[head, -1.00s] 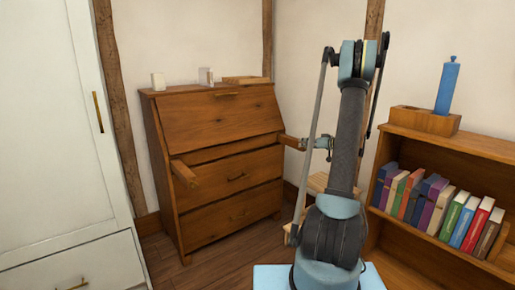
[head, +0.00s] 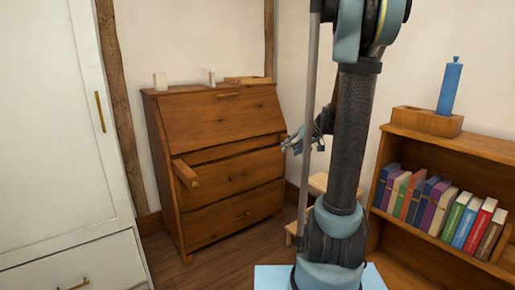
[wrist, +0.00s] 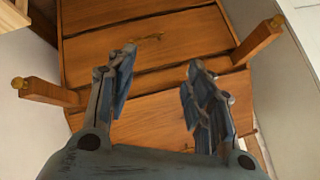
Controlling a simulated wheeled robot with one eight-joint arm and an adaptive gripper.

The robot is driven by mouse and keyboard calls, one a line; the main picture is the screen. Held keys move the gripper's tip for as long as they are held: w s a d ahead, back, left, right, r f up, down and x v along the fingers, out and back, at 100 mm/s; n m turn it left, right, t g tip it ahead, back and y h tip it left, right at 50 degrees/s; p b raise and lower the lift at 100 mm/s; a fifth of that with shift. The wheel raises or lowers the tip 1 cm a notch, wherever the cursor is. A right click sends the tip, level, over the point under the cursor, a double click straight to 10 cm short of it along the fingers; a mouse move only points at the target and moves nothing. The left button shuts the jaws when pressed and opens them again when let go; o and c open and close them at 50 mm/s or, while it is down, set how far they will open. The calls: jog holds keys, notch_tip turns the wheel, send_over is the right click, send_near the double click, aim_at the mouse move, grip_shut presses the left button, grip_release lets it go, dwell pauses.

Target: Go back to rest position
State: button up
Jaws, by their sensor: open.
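My gripper (head: 296,143) is in front of the right side of the wooden bureau (head: 215,112) in the head view, partly beside my own arm. In the wrist view my gripper (wrist: 158,75) has its two fingers spread apart with nothing between them. The bureau's front (wrist: 150,25) and its drawers lie beyond the fingers. Two wooden support arms stick out from the bureau, one at left (wrist: 45,90) and one at right (wrist: 258,40). The bureau's slanted lid (head: 222,118) is shut in the head view.
A bookcase (head: 490,148) with several books stands at right, with a wooden holder (head: 427,122) and a blue bottle (head: 449,87) on top. A white wardrobe (head: 50,120) stands at left. A small wooden stool (head: 318,182) is partly hidden behind my arm. Some floor (head: 235,250) is clear.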

jog(key=s+d+f+m+g+h, duration=0.1)
jog(key=s+f+h, duration=0.1)
jog(key=s, duration=0.9)
jog(key=s+d+f+m+g+h, duration=0.1)
jog(key=s+f, duration=0.3)
jog(key=s, duration=0.7)
jog(key=s+d+f+m+g+h, duration=0.1)
jog(key=s+f+h, duration=0.2)
jog(key=s, duration=0.8)
jog(key=shift+s+d+f+h, duration=0.25)
jog(key=shift+d+h, duration=0.1)
jog(key=shift+h, duration=0.15)
jog(key=shift+w+f, duration=0.2)
jog(key=shift+w, duration=0.25)
